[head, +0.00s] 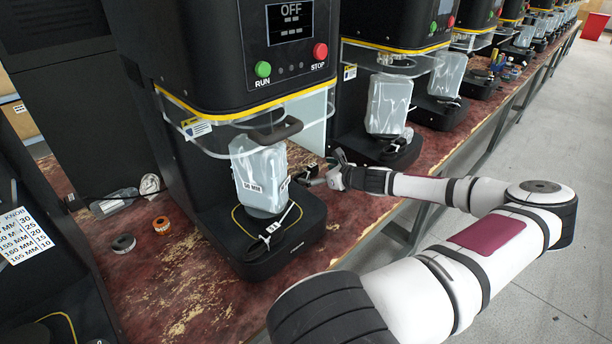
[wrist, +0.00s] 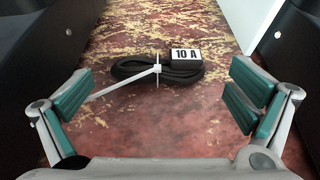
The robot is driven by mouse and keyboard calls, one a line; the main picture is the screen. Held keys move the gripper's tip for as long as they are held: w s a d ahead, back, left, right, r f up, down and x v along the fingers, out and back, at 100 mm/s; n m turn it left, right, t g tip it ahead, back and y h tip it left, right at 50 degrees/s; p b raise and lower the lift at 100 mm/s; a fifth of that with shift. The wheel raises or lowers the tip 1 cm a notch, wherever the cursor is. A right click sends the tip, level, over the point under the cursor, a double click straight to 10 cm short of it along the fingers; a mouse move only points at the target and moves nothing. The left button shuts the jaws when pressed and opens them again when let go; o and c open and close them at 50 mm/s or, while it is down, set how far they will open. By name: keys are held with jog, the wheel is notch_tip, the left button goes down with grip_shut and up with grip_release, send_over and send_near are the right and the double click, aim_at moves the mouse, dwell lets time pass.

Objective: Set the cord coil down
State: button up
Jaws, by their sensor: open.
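The cord coil (wrist: 130,70) is a loop of black cord bound with a white tie, with a white tag reading "10 A" (wrist: 185,56). In the wrist view it lies on the worn red bench top, ahead of my gripper (wrist: 160,93). My gripper's green-padded fingers are spread wide to either side of the view, and nothing is held between them. In the head view my gripper (head: 318,174) is low beside the near seamer, at the gap before the following machine. I cannot make out the coil in the head view.
The near seamer (head: 215,60) shows OFF and has a clear guard and a bagged form (head: 262,178) on its base. Dark machine sides flank my gripper in the wrist view. An orange roll (head: 161,225), a grey roll (head: 123,243) and a clear bag (head: 115,202) lie at left.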

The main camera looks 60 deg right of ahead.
aim_at(307, 172)
jog(key=x, duration=0.4)
jog(key=shift+w+a+f, duration=0.1)
jog(key=shift+w+f, duration=0.05)
jog(key=shift+c, duration=0.2)
jog(key=c, duration=1.1)
jog(key=shift+c, duration=0.2)
